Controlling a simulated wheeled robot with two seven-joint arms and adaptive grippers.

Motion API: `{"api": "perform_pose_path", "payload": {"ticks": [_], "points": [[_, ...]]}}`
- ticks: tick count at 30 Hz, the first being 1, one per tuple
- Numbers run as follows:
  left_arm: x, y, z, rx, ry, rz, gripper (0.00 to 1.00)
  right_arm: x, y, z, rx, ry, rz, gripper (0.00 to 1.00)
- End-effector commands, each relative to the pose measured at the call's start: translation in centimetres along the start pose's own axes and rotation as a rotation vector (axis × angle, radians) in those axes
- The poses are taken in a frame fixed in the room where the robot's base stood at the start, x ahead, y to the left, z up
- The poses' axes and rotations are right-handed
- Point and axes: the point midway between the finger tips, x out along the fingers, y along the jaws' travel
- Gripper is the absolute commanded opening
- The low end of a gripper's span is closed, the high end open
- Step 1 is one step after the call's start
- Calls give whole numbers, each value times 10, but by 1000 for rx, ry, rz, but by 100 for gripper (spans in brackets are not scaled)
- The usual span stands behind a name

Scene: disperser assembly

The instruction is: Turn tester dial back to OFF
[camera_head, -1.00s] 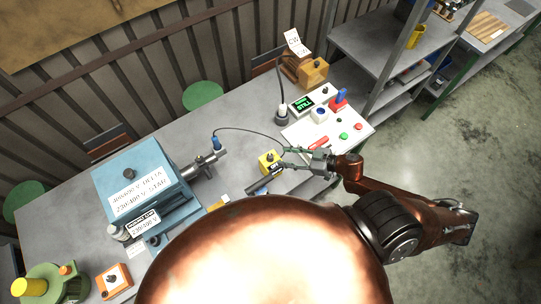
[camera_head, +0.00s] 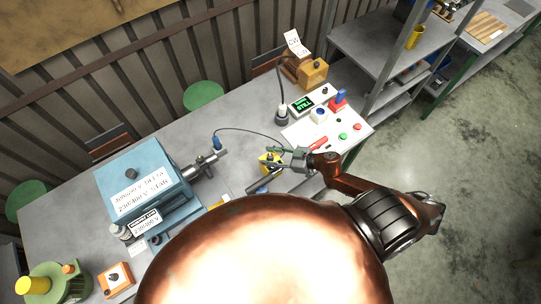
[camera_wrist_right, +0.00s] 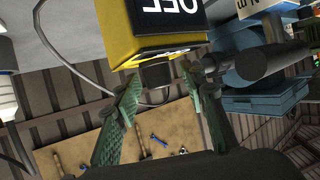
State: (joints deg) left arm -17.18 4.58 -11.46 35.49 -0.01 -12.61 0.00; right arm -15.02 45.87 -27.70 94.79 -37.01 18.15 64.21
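The tester is a yellow box (camera_head: 264,158) on the grey table, partly hidden by my right gripper in the head view. In the right wrist view the yellow box (camera_wrist_right: 160,43) hangs at the top, its black label with white letters cut off by the frame edge. A dark knob-like dial (camera_wrist_right: 157,74) sticks out below it. My right gripper (camera_wrist_right: 160,77) is open, with its green fingertips on either side of the dial and a gap seeming to show at each. In the head view my right gripper (camera_head: 270,160) is at the box. My left gripper is not in view.
A white panel (camera_head: 305,135) with buttons and a red-handled tool lies right of the yellow box. A blue machine (camera_head: 150,190) with a shaft stands to the left. A dark cable (camera_head: 245,130) arches behind the box. A shelf (camera_head: 350,45) stands at the back right.

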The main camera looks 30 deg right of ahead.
Motion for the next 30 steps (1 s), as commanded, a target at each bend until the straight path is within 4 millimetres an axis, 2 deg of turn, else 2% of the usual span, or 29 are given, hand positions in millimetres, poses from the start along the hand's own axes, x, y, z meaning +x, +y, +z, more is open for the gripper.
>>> {"api": "perform_pose_path", "payload": {"ticks": [2,17,30], "points": [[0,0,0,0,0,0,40,0,0,0,0,0,0,34],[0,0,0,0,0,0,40,-1,0,0,0,0,1,0],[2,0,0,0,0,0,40,-1,2,0,-35,-2,-75,0]]}}
